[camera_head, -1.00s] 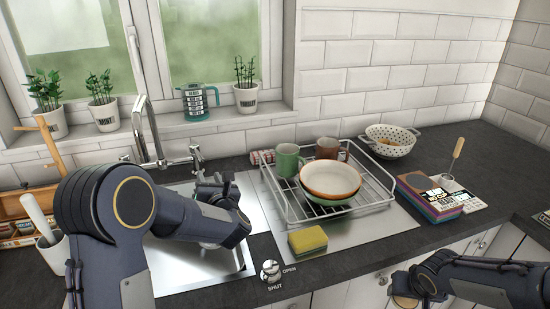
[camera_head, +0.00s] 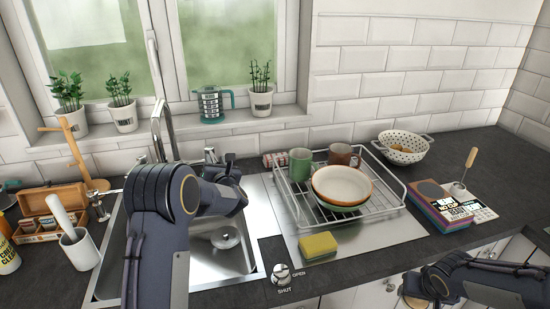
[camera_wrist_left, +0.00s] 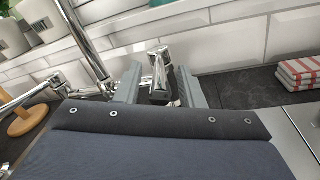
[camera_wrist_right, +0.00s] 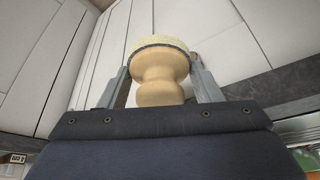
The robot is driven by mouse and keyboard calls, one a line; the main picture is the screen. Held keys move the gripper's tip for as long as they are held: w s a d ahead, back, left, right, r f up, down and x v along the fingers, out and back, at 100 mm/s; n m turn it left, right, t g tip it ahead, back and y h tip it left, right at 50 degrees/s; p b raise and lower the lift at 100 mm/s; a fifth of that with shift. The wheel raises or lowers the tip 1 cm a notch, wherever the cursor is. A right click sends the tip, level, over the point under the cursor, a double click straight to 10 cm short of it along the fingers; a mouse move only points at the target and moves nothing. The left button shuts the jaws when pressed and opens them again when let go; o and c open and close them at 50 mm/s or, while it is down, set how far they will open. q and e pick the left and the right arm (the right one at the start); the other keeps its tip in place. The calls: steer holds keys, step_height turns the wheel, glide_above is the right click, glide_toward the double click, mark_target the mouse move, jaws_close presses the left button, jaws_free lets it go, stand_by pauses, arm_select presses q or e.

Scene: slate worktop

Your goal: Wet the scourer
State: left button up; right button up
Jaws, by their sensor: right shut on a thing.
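A yellow sponge with a green layer (camera_head: 319,246) lies on the steel drainer. My right gripper (camera_head: 412,290) is low at the worktop's front edge, shut on a round wooden handle (camera_wrist_right: 162,85) with a pale, bristly-looking top; I cannot tell whether this or the sponge is the scourer. The chrome tap (camera_head: 163,122) arches over the sink (camera_head: 190,268). My left gripper (camera_head: 236,172) is at the back of the sink. In the left wrist view its open fingers stand either side of a chrome tap lever (camera_wrist_left: 160,75); contact is unclear. No running water shows.
A wire rack (camera_head: 375,208) with bowls (camera_head: 342,186) and mugs stands right of the sink. A white utensil pot (camera_head: 80,248) and wooden box (camera_head: 55,208) are at left. A round OPEN/SHUT knob (camera_head: 281,272) sits at the front edge.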

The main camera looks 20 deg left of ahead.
mark_target(411, 307)
arm_select(q)
jaws_close()
